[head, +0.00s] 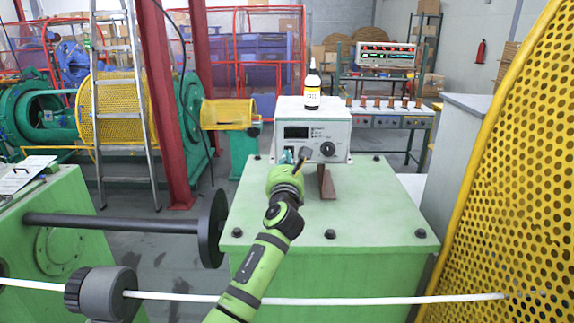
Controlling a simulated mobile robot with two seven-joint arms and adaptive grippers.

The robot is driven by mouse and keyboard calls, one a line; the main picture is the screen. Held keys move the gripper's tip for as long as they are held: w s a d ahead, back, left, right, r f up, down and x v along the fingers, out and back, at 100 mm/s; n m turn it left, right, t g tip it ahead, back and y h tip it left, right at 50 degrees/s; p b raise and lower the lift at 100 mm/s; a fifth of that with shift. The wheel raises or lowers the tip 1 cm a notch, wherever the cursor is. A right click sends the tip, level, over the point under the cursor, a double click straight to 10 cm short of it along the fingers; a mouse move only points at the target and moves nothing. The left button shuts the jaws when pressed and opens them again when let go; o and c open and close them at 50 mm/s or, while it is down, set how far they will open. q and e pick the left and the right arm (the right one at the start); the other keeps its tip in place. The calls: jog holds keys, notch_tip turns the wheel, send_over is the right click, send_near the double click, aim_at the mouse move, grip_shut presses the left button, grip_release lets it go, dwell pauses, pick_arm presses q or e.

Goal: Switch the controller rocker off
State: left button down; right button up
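The controller (335,128) is a white-grey box with a dark display, small markings and a black round knob (327,149) on its front. It stands on a green machine block. My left gripper (296,155) is in front of the lower left part of the controller's front panel, left of the knob. Its fingertips are small and dark against the panel, so I cannot tell their opening or whether they touch it. I cannot make out the rocker; the gripper covers part of the panel. My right gripper is not in view.
A white cable (400,301) crosses the foreground. A yellow perforated guard (510,190) rises at right.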

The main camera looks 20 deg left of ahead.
pick_arm(q)
jog(key=v, duration=0.5)
jog(key=shift+a+r, duration=0.15)
jog(key=shift+r, duration=0.3)
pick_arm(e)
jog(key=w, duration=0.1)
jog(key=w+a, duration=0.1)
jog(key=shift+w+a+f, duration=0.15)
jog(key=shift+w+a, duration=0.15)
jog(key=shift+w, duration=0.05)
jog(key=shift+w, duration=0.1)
